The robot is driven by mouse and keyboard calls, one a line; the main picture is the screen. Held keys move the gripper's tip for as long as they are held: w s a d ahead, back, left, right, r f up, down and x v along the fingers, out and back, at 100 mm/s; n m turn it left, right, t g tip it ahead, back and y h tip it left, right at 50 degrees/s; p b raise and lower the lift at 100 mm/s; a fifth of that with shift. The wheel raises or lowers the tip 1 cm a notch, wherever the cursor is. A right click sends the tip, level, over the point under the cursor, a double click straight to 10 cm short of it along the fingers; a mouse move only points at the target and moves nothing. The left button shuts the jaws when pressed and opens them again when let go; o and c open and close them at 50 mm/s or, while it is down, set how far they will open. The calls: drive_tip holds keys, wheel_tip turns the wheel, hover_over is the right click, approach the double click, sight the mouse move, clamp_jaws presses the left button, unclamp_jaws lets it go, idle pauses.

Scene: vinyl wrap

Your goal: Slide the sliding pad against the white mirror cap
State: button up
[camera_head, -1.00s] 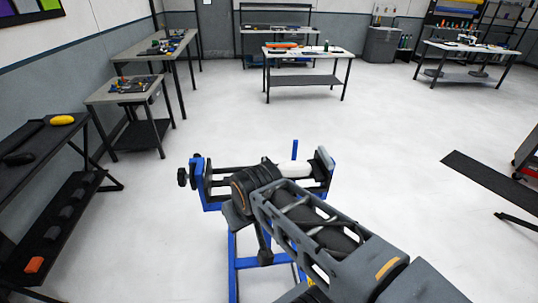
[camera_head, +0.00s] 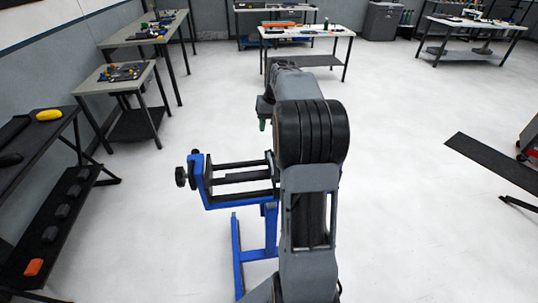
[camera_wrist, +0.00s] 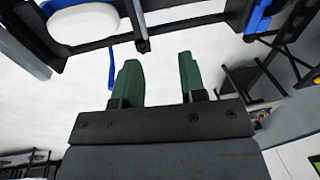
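The white mirror cap (camera_wrist: 85,25) shows at the top left of the wrist view, held in a dark frame. In the head view my arm hides it, while the left part of its blue stand (camera_head: 207,190) shows. My gripper (camera_wrist: 158,82) has two green fingers spread apart with nothing between them; it is apart from the cap, below and to its right in the wrist view. In the head view a green fingertip (camera_head: 263,124) shows left of my arm, above the stand. I cannot identify the sliding pad for certain in either view.
A dark shelf (camera_head: 25,157) at the left holds a yellow item (camera_head: 49,115) and, lower, an orange item (camera_head: 33,267). A small table (camera_head: 92,85) with tools stands behind it. A low black bench (camera_head: 490,165) is at the right. White floor between is clear.

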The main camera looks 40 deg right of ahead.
sight(270, 158)
drive_tip(key=shift+y, duration=0.4)
drive_tip(key=w+d+f, duration=0.1)
drive_tip(key=f, duration=0.4)
drive_tip(key=w+d+f+p, duration=0.1)
drive_tip(key=f, duration=0.4)
drive_tip(key=w+d+f, duration=0.1)
drive_tip(key=d+f, duration=0.1)
drive_tip(key=f, duration=0.3)
drive_tip(key=shift+f+p, duration=0.35)
drive_tip(key=shift+w+f, duration=0.25)
drive_tip(key=shift+f, duration=0.3)
drive_tip(key=shift+w+d+f, duration=0.1)
drive_tip(key=shift+d+f, duration=0.1)
drive_tip(key=shift+f, duration=0.05)
drive_tip(key=shift+s+a+r, duration=0.4)
drive_tip(key=shift+a, duration=0.25)
drive_tip(key=shift+c, duration=0.6)
drive_tip(key=shift+s+a+r, duration=0.1)
drive_tip(key=shift+s+a, duration=0.1)
drive_tip(key=c, duration=0.3)
clamp_jaws()
